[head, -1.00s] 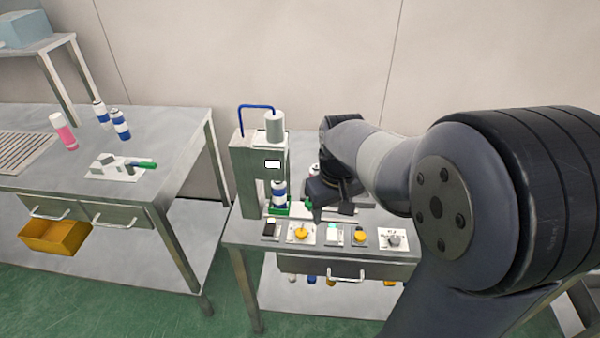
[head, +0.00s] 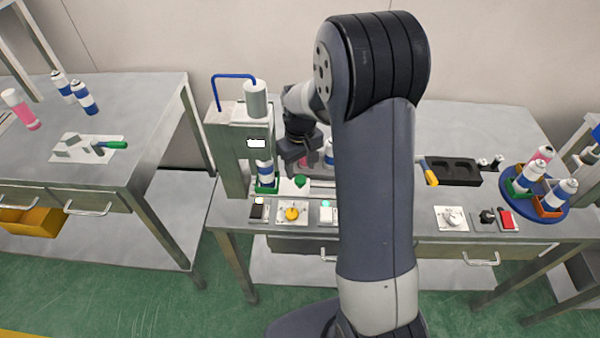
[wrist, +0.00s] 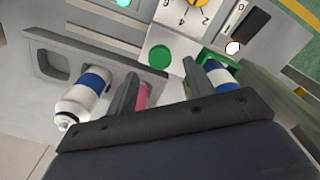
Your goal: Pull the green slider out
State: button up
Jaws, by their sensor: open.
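The green slider (head: 267,188) sits at the foot of the press with a blue-and-white can (head: 265,172) upright on it. Its green knob (head: 300,181) stands to the right of the can, on a pale plate. In the wrist view the round green knob (wrist: 160,56) lies just beyond the fingertips, between the two fingers' lines. The slider's green edge (wrist: 206,58) shows beside the can there. My gripper (head: 297,166) is open above and behind the knob; it also shows in the wrist view (wrist: 160,84). No contact with the knob is visible.
The grey press (head: 228,150) stands left of my gripper. A yellow dial (head: 292,214) and several control plates line the table's front. Another can (wrist: 85,98) and a pink one (wrist: 142,97) stand close to the fingers. A blue turntable (head: 535,200) carries cans at right.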

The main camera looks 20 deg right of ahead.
aim_at(300, 178)
jog(key=shift+f, duration=2.05)
jog(key=shift+c, duration=0.3)
grip_shut()
